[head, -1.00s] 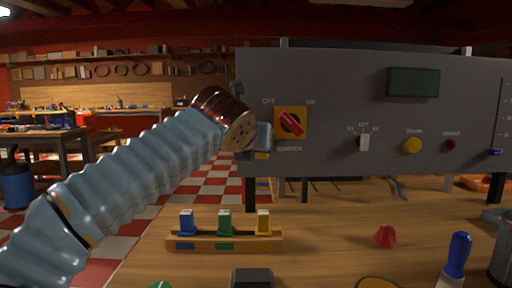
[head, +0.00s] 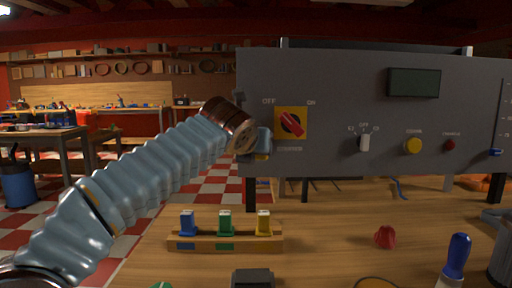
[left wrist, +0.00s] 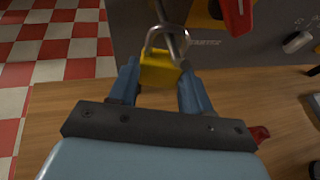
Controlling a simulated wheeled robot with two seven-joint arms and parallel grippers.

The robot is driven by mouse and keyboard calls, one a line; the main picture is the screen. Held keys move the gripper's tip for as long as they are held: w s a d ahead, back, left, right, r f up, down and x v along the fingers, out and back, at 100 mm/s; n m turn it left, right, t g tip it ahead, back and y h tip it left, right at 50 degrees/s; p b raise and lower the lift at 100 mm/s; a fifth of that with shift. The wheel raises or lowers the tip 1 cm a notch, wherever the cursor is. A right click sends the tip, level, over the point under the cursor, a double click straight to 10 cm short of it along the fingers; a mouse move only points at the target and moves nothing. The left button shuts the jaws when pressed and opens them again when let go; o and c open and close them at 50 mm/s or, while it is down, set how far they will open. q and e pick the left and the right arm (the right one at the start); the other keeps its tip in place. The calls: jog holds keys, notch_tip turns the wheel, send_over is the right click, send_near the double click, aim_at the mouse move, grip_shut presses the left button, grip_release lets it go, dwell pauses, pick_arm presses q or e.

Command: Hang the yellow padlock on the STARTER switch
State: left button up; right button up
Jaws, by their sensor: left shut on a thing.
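The yellow padlock (left wrist: 160,68) sits between the blue fingertips of my left gripper (left wrist: 160,88), which is shut on it. Its grey shackle points up toward the panel in the left wrist view. A grey metal piece crosses the shackle; I cannot tell whether it passes through it. The STARTER switch (head: 291,123) has a red handle on a yellow plate, turned diagonally. Its handle also shows in the left wrist view (left wrist: 236,14). In the head view my left gripper (head: 264,142) is just left of the plate and mostly hides the padlock. My right gripper is not in view.
The grey panel (head: 340,80) stands upright over the wooden bench. A wooden rack (head: 225,244) with blue, green and yellow pieces stands below. A red part (head: 385,237) and a blue-handled tool (head: 457,258) are at the right.

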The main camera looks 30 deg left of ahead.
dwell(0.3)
pick_arm(q)
jog(key=o, duration=1.3)
jog(key=v, duration=1.4)
